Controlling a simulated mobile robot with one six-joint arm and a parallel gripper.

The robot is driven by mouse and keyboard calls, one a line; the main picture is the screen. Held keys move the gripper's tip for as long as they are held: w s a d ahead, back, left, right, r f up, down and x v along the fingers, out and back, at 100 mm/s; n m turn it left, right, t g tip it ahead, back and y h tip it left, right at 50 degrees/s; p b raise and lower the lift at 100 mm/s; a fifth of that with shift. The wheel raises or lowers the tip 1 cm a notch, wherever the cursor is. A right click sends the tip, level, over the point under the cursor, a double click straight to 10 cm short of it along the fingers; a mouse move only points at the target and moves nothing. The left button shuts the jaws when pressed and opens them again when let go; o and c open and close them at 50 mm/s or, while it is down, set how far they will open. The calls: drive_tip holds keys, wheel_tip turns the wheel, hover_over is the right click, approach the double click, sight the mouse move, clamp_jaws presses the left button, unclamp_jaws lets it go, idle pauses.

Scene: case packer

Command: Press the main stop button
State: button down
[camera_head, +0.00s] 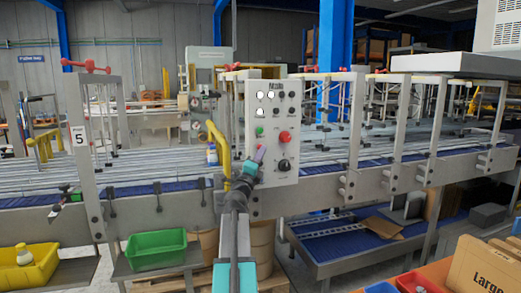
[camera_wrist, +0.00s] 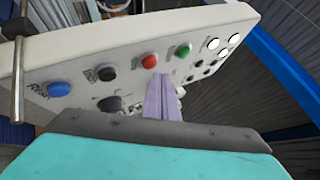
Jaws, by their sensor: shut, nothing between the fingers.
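The control panel (camera_head: 272,95) is a pale upright box on the front of the conveyor line. It has a red button (camera_head: 284,137), a green button (camera_head: 260,131), a black knob (camera_head: 284,165) and white lights at the top. The red button (camera_wrist: 149,61) also shows in the wrist view, between the green button (camera_wrist: 184,50) and a black button (camera_wrist: 106,73); a blue button (camera_wrist: 58,89) is at left. My gripper (camera_head: 259,154), with purple fingers, is shut and empty in front of the panel, below the green button. In the wrist view, the fingers (camera_wrist: 162,80) appear just below the red button; contact cannot be told.
A yellow bent bar (camera_head: 218,142) stands just left of my gripper. Metal posts and the conveyor (camera_head: 420,140) flank the panel. A green bin (camera_head: 156,249) and a yellow bin (camera_head: 35,268) sit low at left. A cardboard box (camera_head: 485,268) is at lower right.

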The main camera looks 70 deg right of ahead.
drive_tip(key=s+a, duration=0.3)
drive_tip(key=shift+s+a, duration=0.15)
drive_tip(key=shift+a, duration=0.25)
idle(0.6)
idle(0.6)
